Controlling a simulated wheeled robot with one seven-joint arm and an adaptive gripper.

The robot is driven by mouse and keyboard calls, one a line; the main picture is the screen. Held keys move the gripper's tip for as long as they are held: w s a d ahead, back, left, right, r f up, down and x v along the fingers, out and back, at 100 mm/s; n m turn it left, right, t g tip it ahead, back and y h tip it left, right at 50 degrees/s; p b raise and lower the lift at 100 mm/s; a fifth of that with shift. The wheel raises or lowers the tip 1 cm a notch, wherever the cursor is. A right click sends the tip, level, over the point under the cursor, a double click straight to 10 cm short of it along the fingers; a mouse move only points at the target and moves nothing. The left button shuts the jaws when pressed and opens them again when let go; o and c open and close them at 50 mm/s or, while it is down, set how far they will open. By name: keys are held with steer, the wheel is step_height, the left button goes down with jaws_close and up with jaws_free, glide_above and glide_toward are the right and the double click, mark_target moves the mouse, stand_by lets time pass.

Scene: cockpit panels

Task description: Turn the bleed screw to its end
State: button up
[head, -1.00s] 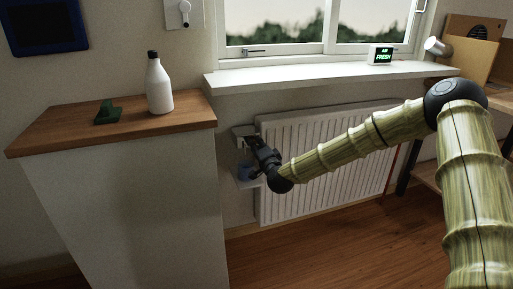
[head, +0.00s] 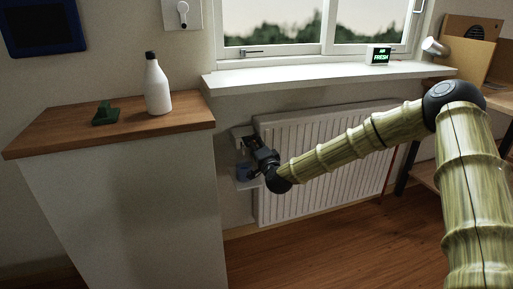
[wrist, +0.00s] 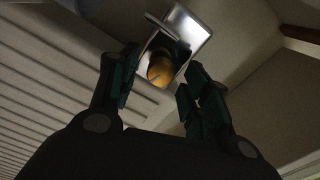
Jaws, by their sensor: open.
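The bleed screw (wrist: 161,70) shows in the wrist view as a brass-coloured round end with a dark slot. It sits in a shiny metal square housing (wrist: 188,30). My gripper (head: 256,154) is at the upper left corner of the white radiator (head: 330,190) in the head view. In the wrist view its two dark fingers are spread, one on each side of the screw, with gaps visible. The fingers appear not to touch it. In the head view the screw is too small or hidden to make out.
The window sill (head: 300,78) runs above the radiator. A wood-topped cabinet (head: 60,140) with a white bottle (head: 157,88) and a green object (head: 106,113) stands to the left.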

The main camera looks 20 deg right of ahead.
steer(key=s, duration=1.2)
steer(key=shift+d, duration=0.25)
